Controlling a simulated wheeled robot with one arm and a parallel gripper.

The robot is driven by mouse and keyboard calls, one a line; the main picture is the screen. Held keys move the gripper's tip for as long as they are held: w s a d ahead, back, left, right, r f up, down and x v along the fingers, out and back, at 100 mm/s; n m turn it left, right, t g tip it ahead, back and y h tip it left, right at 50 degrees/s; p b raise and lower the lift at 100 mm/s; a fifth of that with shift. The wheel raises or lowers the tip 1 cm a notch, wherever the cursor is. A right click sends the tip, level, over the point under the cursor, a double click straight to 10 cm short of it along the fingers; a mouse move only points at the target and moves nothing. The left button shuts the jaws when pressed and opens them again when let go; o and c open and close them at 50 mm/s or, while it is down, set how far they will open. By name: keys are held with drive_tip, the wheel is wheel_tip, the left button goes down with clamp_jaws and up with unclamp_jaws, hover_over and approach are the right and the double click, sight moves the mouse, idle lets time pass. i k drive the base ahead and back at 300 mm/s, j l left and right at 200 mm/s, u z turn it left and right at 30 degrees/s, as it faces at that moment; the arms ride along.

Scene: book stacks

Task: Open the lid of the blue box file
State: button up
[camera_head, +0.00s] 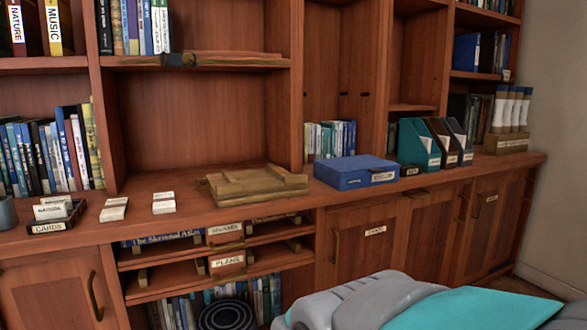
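The blue box file (350,168) lies flat on the wooden counter, right of the picture's middle. Its lid looks shut, with a flat top. A pale label sits at the right end of its front face, with small light lettering at the left end. Its back and far side are hidden. My gripper is not in view. Grey and teal parts at the bottom right look like my own arm, well below and in front of the box.
A flat wooden stand (258,184) is left of the box. Teal (412,146) and dark magazine holders stand to its right, books (330,138) behind it. White card stacks and a cards tray (42,226) are left. Cupboards and open shelves lie below the counter edge.

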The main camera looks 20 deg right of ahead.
sight(372, 164)
drive_tip(key=z, duration=0.9)
